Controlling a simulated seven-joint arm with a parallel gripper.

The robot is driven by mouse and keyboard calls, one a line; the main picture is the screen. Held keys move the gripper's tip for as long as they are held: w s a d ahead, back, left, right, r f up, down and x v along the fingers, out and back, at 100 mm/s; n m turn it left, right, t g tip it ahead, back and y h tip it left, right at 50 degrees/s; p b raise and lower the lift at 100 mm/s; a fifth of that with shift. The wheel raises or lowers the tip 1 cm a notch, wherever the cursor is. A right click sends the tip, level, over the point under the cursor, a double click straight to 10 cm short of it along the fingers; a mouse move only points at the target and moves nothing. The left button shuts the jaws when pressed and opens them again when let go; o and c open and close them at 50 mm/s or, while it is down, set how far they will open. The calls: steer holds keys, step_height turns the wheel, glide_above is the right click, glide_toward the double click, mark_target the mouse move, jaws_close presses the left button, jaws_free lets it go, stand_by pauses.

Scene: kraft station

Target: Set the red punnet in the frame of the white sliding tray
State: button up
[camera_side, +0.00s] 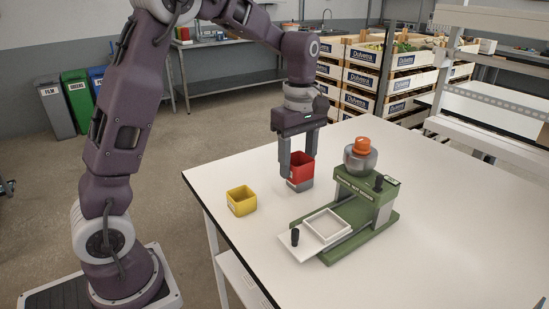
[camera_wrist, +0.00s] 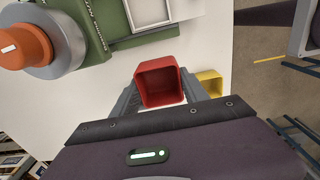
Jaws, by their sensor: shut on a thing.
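The red punnet (camera_side: 301,167) is an open square cup between the fingers of my gripper (camera_side: 298,178). My gripper is shut on it, and the punnet is upright, close to the table top; I cannot tell whether it touches. It also shows in the wrist view (camera_wrist: 159,83), mouth toward the camera. The white sliding tray (camera_side: 303,243) sticks out at the front of the green sealing machine (camera_side: 366,199), with a raised square frame (camera_side: 327,226) and a black knob. The frame is empty. My gripper is behind and left of the tray, in the side view.
A yellow punnet (camera_side: 241,201) stands on the white table (camera_side: 430,245), left of the tray. The machine has an orange-topped round head (camera_side: 361,155) above its body. The table right of the machine is clear. Stacked crates (camera_side: 365,78) stand behind the table.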

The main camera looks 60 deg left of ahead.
steer(key=d, duration=1.1)
steer(key=shift+s+f, duration=0.15)
steer(key=shift+f, duration=2.55)
steer(key=shift+a+f, duration=0.1)
steer(key=shift+f, duration=0.25)
steer(key=shift+f, duration=0.15)
steer(key=shift+f, duration=0.1)
steer(key=o, duration=1.4)
